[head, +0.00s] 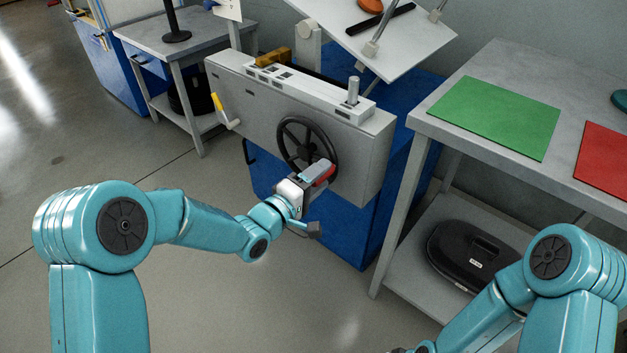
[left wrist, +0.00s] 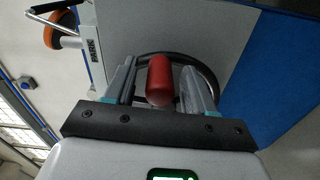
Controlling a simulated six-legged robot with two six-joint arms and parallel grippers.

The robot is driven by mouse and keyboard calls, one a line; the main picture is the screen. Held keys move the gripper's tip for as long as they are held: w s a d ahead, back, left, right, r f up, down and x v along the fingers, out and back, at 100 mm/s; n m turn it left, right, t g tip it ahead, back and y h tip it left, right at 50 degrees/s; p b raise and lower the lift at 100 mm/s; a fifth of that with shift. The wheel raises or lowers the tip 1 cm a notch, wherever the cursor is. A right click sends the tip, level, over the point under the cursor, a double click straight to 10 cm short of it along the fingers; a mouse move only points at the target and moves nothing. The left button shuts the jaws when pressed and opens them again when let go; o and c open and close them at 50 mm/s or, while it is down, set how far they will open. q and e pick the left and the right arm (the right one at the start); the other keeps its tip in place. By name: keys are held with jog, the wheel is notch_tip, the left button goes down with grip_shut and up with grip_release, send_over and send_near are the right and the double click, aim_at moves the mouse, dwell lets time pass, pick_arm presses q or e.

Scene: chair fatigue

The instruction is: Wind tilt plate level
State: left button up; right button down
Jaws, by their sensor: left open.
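The white tilt plate (head: 420,42) sits at the top of the head view, clearly sloped, with an orange disc (head: 370,6) and a black bar (head: 388,20) on it. A black handwheel (head: 283,143) with a red knob (head: 326,177) is on the front of the grey machine housing (head: 240,103). My left gripper (head: 319,174) is at the wheel's lower right. In the left wrist view the open fingers (left wrist: 165,82) stand on either side of the red knob (left wrist: 159,82), with a gap visible at least on the right.
A yellow-handled lever (head: 217,103) is on the housing's left end; the left wrist view shows a "PARK" label (left wrist: 94,48) there. A grey bench (head: 480,88) with green (head: 495,117) and red (head: 604,158) mats stands right. A black case (head: 470,255) lies on its lower shelf.

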pick_arm(q)
jog(key=p+v, duration=0.3)
jog(key=v, duration=1.3)
jog(key=shift+s+a, duration=0.1)
